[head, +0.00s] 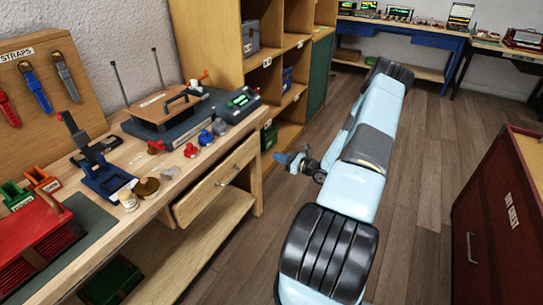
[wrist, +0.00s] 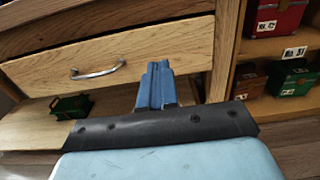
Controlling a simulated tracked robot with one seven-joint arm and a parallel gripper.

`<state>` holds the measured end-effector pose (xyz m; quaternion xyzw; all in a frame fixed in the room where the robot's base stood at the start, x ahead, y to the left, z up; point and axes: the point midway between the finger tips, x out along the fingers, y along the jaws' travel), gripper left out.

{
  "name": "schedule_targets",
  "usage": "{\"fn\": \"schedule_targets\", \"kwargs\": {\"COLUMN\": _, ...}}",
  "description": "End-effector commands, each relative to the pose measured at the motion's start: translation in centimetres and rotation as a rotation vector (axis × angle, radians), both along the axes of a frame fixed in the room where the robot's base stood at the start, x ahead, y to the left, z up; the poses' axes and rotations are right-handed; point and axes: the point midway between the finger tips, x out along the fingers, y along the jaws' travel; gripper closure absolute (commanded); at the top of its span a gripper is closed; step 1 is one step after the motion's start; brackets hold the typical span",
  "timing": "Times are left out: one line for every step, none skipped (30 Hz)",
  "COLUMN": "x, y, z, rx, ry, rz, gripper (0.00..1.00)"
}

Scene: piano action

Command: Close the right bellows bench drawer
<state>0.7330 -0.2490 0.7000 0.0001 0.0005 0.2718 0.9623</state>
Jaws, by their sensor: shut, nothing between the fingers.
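The wooden bench drawer (head: 217,183) is at the right end of the workbench in the head view. It stands partly pulled out, with its front ahead of the bench edge. Its front (wrist: 75,66) and metal handle (wrist: 98,70) fill the left of the wrist view. My gripper (head: 281,158) is to the right of the drawer and apart from it in the head view. In the wrist view my gripper's blue fingers (wrist: 157,70) are together and empty, overlapping the right part of the drawer front. The drawer's inside is mostly hidden.
The workbench (head: 125,222) carries a red bellows (head: 30,240), a clamp stand and small parts. A lower shelf (wrist: 35,125) holds a green box (wrist: 70,107). A shelf unit (head: 290,75) stands beyond. A red cabinet (head: 500,220) is at right; floor between is clear.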

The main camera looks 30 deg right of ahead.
Motion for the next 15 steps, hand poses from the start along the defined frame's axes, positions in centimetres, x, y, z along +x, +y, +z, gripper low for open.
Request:
{"fn": "schedule_targets", "kwargs": {"x": -0.2, "y": 0.0, "z": 0.0, "rx": 0.0, "ry": 0.0, "rz": 0.0, "gripper": 1.0}}
{"fn": "schedule_targets", "kwargs": {"x": -0.3, "y": 0.1, "z": 0.0, "rx": 0.001, "ry": 0.001, "rz": 0.002, "gripper": 1.0}}
{"fn": "schedule_targets", "kwargs": {"x": -0.5, "y": 0.4, "z": 0.0, "rx": 0.001, "ry": 0.002, "rz": 0.004, "gripper": 1.0}}
{"fn": "schedule_targets", "kwargs": {"x": -0.7, "y": 0.8, "z": -0.1, "rx": 0.002, "ry": 0.002, "rz": 0.006, "gripper": 1.0}}
{"fn": "schedule_targets", "kwargs": {"x": -0.9, "y": 1.1, "z": -0.1, "rx": 0.003, "ry": 0.003, "rz": 0.007, "gripper": 1.0}}
{"fn": "schedule_targets", "kwargs": {"x": -1.1, "y": 1.5, "z": -0.1, "rx": 0.003, "ry": 0.003, "rz": 0.006, "gripper": 1.0}}
{"fn": "schedule_targets", "kwargs": {"x": -1.2, "y": 1.8, "z": -0.1, "rx": 0.002, "ry": 0.002, "rz": 0.007, "gripper": 1.0}}
{"fn": "schedule_targets", "kwargs": {"x": -1.4, "y": 2.0, "z": -0.1, "rx": 0.002, "ry": 0.002, "rz": 0.005, "gripper": 1.0}}
{"fn": "schedule_targets", "kwargs": {"x": -1.5, "y": 2.3, "z": -0.1, "rx": 0.001, "ry": 0.002, "rz": 0.003, "gripper": 1.0}}
{"fn": "schedule_targets", "kwargs": {"x": -1.5, "y": 2.4, "z": -0.1, "rx": 0.001, "ry": 0.001, "rz": 0.003, "gripper": 1.0}}
{"fn": "schedule_targets", "kwargs": {"x": -1.5, "y": 2.5, "z": -0.1, "rx": 0.0, "ry": 0.0, "rz": 0.002, "gripper": 1.0}}
{"fn": "schedule_targets", "kwargs": {"x": -1.4, "y": 2.6, "z": -0.1, "rx": 0.0, "ry": 0.0, "rz": 0.001, "gripper": 1.0}}
{"fn": "schedule_targets", "kwargs": {"x": -1.2, "y": 2.7, "z": -0.1, "rx": 0.0, "ry": 0.0, "rz": 0.0, "gripper": 1.0}}
{"fn": "schedule_targets", "kwargs": {"x": -1.0, "y": 2.8, "z": -0.1, "rx": 0.0, "ry": 0.0, "rz": 0.0, "gripper": 1.0}}
{"fn": "schedule_targets", "kwargs": {"x": -0.7, "y": 3.1, "z": -0.1, "rx": 0.001, "ry": -0.001, "rz": 0.0, "gripper": 1.0}}
